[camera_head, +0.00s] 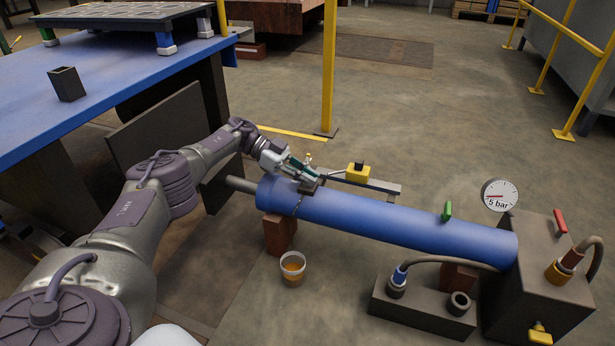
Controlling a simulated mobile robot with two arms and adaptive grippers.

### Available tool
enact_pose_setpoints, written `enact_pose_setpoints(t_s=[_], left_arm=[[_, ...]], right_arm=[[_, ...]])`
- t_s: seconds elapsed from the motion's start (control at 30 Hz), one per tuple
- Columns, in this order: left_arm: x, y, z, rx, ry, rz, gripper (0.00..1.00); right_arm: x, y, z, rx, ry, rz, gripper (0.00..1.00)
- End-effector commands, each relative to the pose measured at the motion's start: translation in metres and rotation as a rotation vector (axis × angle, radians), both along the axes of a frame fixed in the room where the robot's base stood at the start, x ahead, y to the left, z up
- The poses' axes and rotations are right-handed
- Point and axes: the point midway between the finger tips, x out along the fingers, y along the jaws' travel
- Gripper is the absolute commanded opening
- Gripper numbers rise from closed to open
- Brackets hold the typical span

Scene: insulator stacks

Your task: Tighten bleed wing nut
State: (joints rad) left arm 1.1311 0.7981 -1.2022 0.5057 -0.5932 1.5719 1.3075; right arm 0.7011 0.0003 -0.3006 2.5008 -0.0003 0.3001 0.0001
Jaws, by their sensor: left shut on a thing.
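A long blue cylinder (400,227) lies across the floor area, its left end resting on a reddish block. My left gripper (308,184) reaches over the top of the cylinder near its left end. Its fingers are shut on a small part there, which seems to be the bleed wing nut; the fingers hide most of it. A small yellow piece (309,157) shows just behind the gripper. A clear cup (292,265) with orange liquid stands on the floor below that end. My right gripper is not in view.
A gauge reading "5 bar" (499,195) stands above a dark block (540,280) with a red lever (561,222) and a yellow wing-shaped handle (539,334). A green lever (447,211) sits on the cylinder. A blue table (130,95) is at left. Floor beyond the cylinder is mostly clear.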

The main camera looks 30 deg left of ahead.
Motion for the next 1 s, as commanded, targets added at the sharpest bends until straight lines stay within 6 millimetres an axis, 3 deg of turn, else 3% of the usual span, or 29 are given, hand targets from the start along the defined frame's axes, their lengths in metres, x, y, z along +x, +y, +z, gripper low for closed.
enact_pose_setpoints(t_s=[0.07, 0.1, 0.23, 0.57, 1.0], left_arm=[[-0.001, -0.002, -0.001, 0.0, 0.002, -0.008, 0.0], [-0.001, -0.002, -0.002, -0.001, 0.003, -0.007, 0.18], [-0.001, -0.002, -0.001, -0.001, 0.002, -0.006, 0.36], [0.0, -0.001, 0.003, -0.001, -0.001, -0.003, 0.36], [0.0, -0.001, 0.078, 0.001, -0.002, -0.004, 0.36]], right_arm=[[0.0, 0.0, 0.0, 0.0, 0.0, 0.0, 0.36], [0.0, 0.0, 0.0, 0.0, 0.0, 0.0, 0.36], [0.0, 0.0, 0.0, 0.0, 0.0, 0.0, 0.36], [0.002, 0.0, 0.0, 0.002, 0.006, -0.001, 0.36], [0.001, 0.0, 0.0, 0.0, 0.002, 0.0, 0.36]])
